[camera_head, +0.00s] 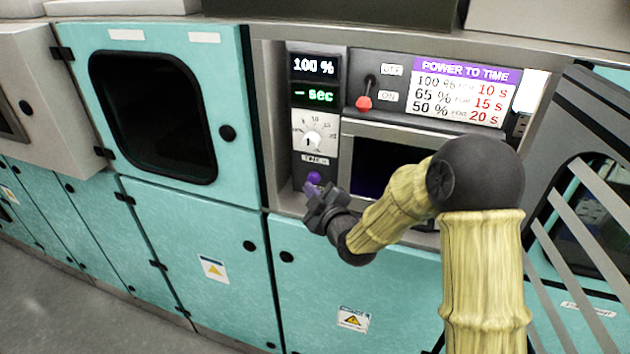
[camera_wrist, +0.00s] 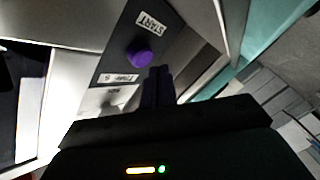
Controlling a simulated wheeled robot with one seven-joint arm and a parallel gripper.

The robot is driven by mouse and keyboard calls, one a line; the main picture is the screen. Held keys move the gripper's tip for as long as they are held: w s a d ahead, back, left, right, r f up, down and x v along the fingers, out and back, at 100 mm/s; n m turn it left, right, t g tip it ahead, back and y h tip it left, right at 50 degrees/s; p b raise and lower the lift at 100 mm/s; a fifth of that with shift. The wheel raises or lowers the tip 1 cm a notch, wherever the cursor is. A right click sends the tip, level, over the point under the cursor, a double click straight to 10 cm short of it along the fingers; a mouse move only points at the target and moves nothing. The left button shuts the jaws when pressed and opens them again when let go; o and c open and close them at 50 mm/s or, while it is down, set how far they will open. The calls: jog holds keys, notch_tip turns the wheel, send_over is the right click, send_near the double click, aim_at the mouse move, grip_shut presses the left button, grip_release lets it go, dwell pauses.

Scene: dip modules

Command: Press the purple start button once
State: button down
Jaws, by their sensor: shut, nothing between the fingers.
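The purple start button (camera_head: 314,177) is a round knob low on the control panel, below the timer dial. In the wrist view the purple button (camera_wrist: 139,55) sits beside a white START label (camera_wrist: 151,24). My gripper (camera_head: 312,190) is shut and empty, just below the button in the head view. In the wrist view the closed fingers (camera_wrist: 158,85) point up, close to the lower right of the button. A gap shows between fingertips and button there, but I cannot tell its depth.
Above the button are a dial (camera_head: 312,140), a display reading 100 % and "- sec" (camera_head: 314,80), and a red-tipped lever (camera_head: 364,102) at ON. A dark opening (camera_head: 385,168) lies right of the panel. A slatted open door (camera_head: 590,200) stands at far right.

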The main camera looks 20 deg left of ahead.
jog(key=shift+w, duration=0.15)
dwell(0.3)
jog(key=shift+w+b, duration=0.3)
jog(key=shift+b, duration=0.1)
jog(key=shift+w, duration=0.3)
dwell(0.5)
jog(key=shift+w+d+r, duration=0.1)
jog(key=shift+w+d, duration=0.15)
jog(key=shift+w, duration=0.15)
dwell(1.1)
jog(key=shift+s+b, duration=0.1)
jog(key=shift+b, duration=0.35)
jog(key=shift+s+f+b, duration=0.25)
jog(key=shift+f+b, duration=0.1)
jog(key=shift+f, duration=0.05)
jog(key=shift+s+b, duration=0.3)
jog(key=shift+s, duration=0.05)
jog(key=shift+s+a, duration=0.1)
jog(key=shift+a, duration=0.05)
jog(key=shift+r, duration=0.1)
